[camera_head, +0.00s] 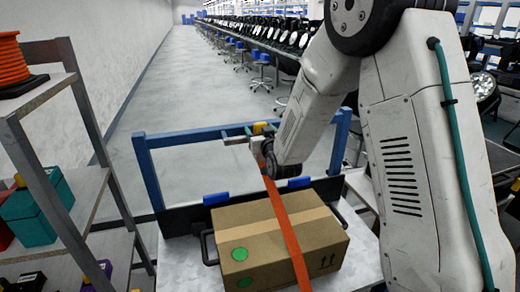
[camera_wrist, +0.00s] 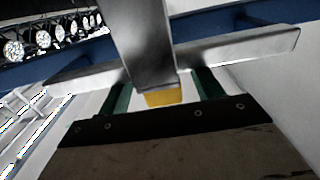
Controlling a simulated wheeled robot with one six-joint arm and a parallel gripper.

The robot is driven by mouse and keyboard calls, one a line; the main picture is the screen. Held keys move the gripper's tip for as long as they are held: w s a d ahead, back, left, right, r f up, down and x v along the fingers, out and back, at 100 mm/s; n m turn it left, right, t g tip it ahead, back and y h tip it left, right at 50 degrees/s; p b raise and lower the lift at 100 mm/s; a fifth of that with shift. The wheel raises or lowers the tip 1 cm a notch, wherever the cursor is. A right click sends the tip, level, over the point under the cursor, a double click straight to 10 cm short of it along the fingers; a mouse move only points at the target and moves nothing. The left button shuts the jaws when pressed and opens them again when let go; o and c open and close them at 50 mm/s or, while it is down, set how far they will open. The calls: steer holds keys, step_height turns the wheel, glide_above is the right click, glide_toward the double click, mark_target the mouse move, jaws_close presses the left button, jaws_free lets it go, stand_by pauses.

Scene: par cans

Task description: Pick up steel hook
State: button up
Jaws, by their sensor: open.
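My gripper (camera_head: 258,143) is beside the blue rail at the far end of the bench in the head view. In the wrist view its two narrow green fingers (camera_wrist: 164,82) stand apart. A grey metal piece (camera_wrist: 140,40), which looks like the steel hook, runs down between them over a grey crossbar (camera_wrist: 245,46). A yellow block (camera_wrist: 163,97) sits at its lower end, between the fingers. I cannot tell whether the fingers touch it. In the head view the wrist partly hides this area; a small yellow part (camera_head: 260,127) shows there.
A cardboard box (camera_head: 275,240) under an orange strap (camera_head: 284,226) sits on the bench in front of the rail (camera_head: 190,138). A shelf (camera_head: 75,215) with an orange reel (camera_head: 10,60) and cases stands at left. The aisle (camera_head: 185,85) beyond is clear. Stools and lamps line the right.

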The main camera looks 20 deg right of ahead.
steer(key=shift+w, duration=0.15)
steer(key=shift+c, duration=0.3)
jaws_close()
steer(key=shift+r, duration=0.15)
